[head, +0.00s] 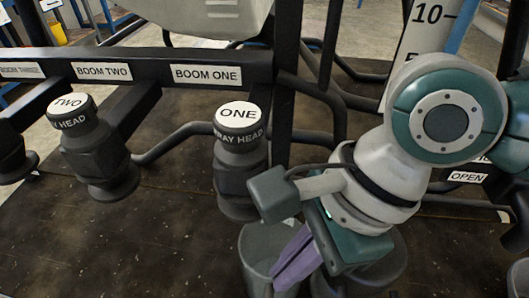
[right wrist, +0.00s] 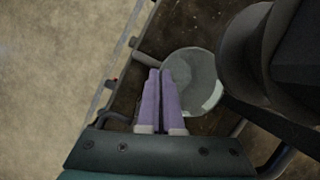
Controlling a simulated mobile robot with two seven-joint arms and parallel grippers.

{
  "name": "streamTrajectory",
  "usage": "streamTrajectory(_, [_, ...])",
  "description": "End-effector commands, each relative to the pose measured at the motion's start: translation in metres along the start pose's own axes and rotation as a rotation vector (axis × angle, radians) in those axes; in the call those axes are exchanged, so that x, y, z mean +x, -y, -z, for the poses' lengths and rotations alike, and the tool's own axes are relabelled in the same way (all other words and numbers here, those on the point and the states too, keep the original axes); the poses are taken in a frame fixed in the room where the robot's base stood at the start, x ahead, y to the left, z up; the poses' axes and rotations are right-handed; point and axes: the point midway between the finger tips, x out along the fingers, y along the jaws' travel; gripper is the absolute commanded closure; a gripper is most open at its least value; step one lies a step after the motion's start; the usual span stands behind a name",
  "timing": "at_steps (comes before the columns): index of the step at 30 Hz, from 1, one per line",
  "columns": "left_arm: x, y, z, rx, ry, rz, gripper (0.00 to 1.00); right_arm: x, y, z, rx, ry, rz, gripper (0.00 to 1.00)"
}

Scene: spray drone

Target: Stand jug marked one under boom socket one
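A grey, see-through jug (head: 257,262) stands low at the bottom middle of the head view, below and slightly right of the boom one spray head (head: 239,160). No number shows on the jug. My right gripper (head: 297,258) reaches down to the jug's right rim. In the right wrist view the purple fingers (right wrist: 160,95) lie almost together, one on each side of the near wall of the jug (right wrist: 200,82). They look shut on that wall. The jug looks empty and upright. My left gripper is not in view.
The black boom with the BOOM ONE label (head: 206,75) runs across the upper left. The boom two spray head (head: 95,150) hangs to its left. Dark tubes and a post stand behind. The dark floor mat (head: 150,245) is clear at lower left.

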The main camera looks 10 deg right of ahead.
Motion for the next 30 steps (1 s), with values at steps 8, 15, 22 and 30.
streamTrajectory(8, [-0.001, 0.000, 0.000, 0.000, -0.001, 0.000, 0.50, 0.002, 0.000, 0.001, 0.001, 0.000, 0.000, 0.83])
streamTrajectory(15, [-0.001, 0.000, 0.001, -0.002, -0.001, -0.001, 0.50, 0.002, 0.000, 0.001, 0.001, 0.000, 0.000, 0.68])
streamTrajectory(22, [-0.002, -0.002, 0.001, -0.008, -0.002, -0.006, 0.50, -0.004, 0.000, 0.000, -0.001, -0.001, 0.001, 0.68])
streamTrajectory(30, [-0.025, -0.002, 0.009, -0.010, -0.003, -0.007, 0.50, -0.060, 0.001, -0.001, 0.001, -0.001, 0.002, 0.68])
